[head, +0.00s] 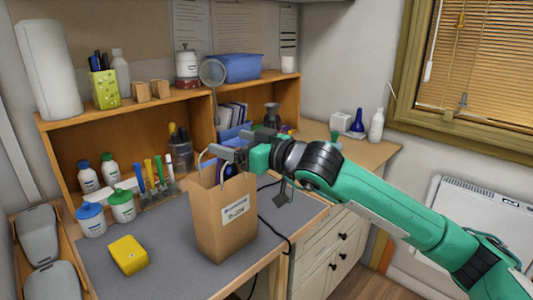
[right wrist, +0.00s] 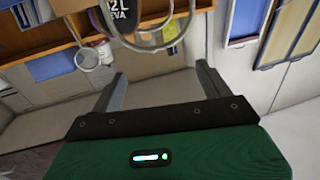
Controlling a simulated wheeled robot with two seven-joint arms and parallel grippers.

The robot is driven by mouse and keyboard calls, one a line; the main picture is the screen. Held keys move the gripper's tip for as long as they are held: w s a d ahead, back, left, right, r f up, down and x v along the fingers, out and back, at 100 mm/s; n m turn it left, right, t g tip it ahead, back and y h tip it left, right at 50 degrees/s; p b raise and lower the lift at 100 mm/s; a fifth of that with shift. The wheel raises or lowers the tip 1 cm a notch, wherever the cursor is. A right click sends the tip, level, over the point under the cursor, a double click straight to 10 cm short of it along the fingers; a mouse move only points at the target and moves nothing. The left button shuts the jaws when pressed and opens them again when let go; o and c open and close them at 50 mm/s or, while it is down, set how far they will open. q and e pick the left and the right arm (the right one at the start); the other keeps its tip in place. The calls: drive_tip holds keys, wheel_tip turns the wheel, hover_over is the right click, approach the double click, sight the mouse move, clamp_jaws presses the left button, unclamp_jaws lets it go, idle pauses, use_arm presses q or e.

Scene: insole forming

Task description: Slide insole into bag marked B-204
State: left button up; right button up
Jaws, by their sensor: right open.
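A brown paper bag (head: 222,228) stands upright on the grey mat, with a white label (head: 236,208) on its front; the print is too small to read surely. A dark blue piece (head: 229,171), seemingly the insole, shows inside the bag's mouth. In the right wrist view a dark piece marked "2L EVA" (right wrist: 122,18) shows at the top, near pale handle loops (right wrist: 95,56). My right gripper (head: 226,150) is at the bag's top; in the right wrist view its fingers (right wrist: 160,72) are apart with nothing between them. My left gripper is not in view.
A yellow block (head: 128,255) lies on the mat (head: 178,265) left of the bag. Blue-capped (head: 91,221) and green-capped (head: 122,207) jars and a marker rack stand behind it. A wooden shelf (head: 120,125) closes off the back. A black cable runs right of the bag.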

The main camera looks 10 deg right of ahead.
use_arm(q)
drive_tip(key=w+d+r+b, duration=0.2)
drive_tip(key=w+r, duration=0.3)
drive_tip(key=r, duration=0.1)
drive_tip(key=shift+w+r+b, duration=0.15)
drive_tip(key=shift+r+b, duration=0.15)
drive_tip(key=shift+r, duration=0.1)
use_arm(e)
drive_tip(key=v, duration=1.1)
drive_tip(key=shift+s+d, duration=0.25)
drive_tip(key=shift+s, duration=0.05)
